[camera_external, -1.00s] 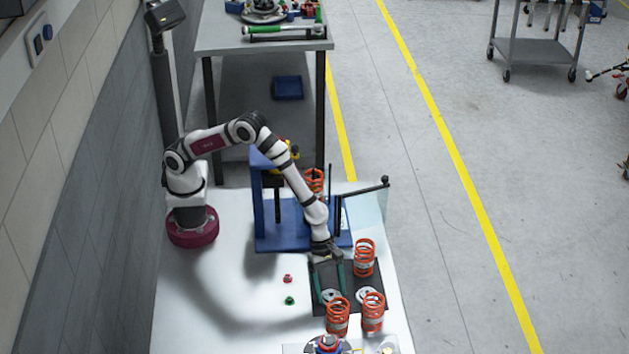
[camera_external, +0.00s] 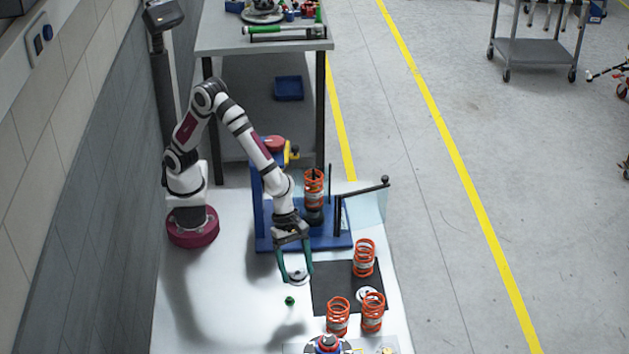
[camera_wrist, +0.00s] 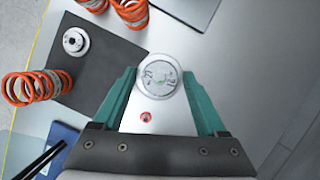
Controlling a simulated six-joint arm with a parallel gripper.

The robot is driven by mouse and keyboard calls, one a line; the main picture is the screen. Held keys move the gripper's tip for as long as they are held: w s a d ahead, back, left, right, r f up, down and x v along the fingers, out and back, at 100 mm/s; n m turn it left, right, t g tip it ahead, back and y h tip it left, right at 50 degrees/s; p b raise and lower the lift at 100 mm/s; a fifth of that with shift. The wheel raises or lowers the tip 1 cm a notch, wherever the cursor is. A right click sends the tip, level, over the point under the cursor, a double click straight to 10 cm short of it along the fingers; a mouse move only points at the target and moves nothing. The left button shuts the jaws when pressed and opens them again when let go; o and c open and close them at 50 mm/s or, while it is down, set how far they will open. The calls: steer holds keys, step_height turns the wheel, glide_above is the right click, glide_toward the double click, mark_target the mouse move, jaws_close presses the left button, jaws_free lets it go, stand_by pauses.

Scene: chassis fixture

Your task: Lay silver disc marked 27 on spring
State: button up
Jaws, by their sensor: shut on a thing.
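My gripper (camera_external: 295,274) is shut on a round silver disc (camera_wrist: 158,76), held flat between the green fingertips above the white table, left of the black mat. Dark markings show on its face in the wrist view, too small to read surely. The disc also shows in the external view (camera_external: 298,281). An orange spring (camera_external: 314,188) stands upright in the blue fixture (camera_external: 270,240), behind and right of my gripper. Nothing is seen resting on its top, where a dark rod shows.
Three more orange springs, one of them at the mat's far edge (camera_external: 364,257), stand around the black mat (camera_external: 325,300). A second silver disc (camera_external: 367,294) lies on the mat. A small green piece (camera_external: 290,301) and a small red piece (camera_wrist: 145,117) lie on the table. A black lever (camera_external: 365,190) juts right from the fixture.

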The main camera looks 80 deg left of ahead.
steer(key=w+a+r+n, duration=0.1)
steer(key=w+a+r, duration=0.15)
steer(key=a, duration=0.25)
steer(key=w+a+r+n+t, duration=0.1)
steer(key=w+a+r, duration=0.15)
steer(key=a, duration=0.25)
steer(key=w+a+r+n, duration=0.1)
steer(key=w+a+r, duration=0.15)
steer(key=a, duration=0.25)
steer(key=shift+s+a+r+n+t+y, duration=0.15)
steer(key=shift+a+r+n, duration=0.35)
steer(key=shift+a, duration=2.65)
steer(key=shift+s+a+r+n+t+y, duration=0.1)
steer(key=shift+a+r+n+y, duration=0.4)
steer(key=shift+a, duration=2.65)
steer(key=shift+s+a+r+n+t+h, duration=0.25)
steer(key=shift+a+r, duration=0.45)
steer(key=shift+a, duration=2.45)
steer(key=shift+w, duration=0.2)
steer(key=shift+f, duration=1.2)
steer(key=shift+f, duration=0.1)
steer(key=shift+f, duration=0.4)
steer(key=shift+f, duration=0.1)
